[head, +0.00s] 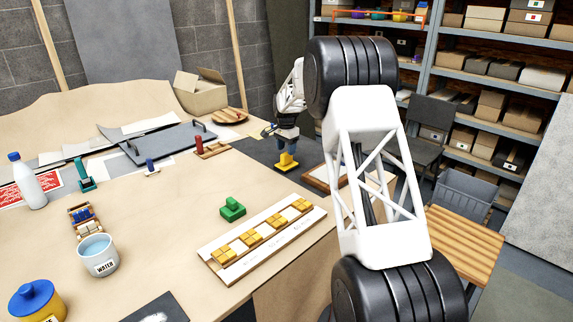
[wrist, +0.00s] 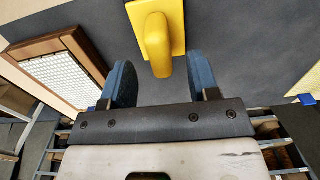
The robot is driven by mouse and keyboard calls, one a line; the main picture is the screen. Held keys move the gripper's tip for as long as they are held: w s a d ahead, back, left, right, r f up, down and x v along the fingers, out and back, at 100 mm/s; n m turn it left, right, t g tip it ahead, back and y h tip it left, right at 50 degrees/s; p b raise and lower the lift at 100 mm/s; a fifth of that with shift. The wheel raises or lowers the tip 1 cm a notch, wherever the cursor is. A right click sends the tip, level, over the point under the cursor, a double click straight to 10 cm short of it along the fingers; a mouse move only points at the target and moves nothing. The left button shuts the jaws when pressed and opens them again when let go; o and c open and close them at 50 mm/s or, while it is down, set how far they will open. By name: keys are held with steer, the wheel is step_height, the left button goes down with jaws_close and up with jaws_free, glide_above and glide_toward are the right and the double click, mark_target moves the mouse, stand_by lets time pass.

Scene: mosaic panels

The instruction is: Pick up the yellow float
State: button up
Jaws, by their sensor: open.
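The yellow float (head: 286,162) has a flat yellow plate with a raised yellow handle. It lies on the dark grey mat (head: 262,150) near the right side of the table in the head view. In the wrist view the yellow float (wrist: 157,36) is at the top centre, handle facing the camera. My gripper (wrist: 163,80) is open, its two blue fingers spread to either side of the handle's near end. In the head view my gripper (head: 287,140) is just above the float.
A wooden frame with a white mesh (wrist: 65,70) lies left of the fingers in the wrist view. A green block tool (head: 232,209) and a white board (head: 212,262) with yellow tiles lie nearer. A cardboard box (head: 200,95) stands behind.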

mark_target(287, 157)
steer(key=shift+f, duration=2.25)
jaws_close()
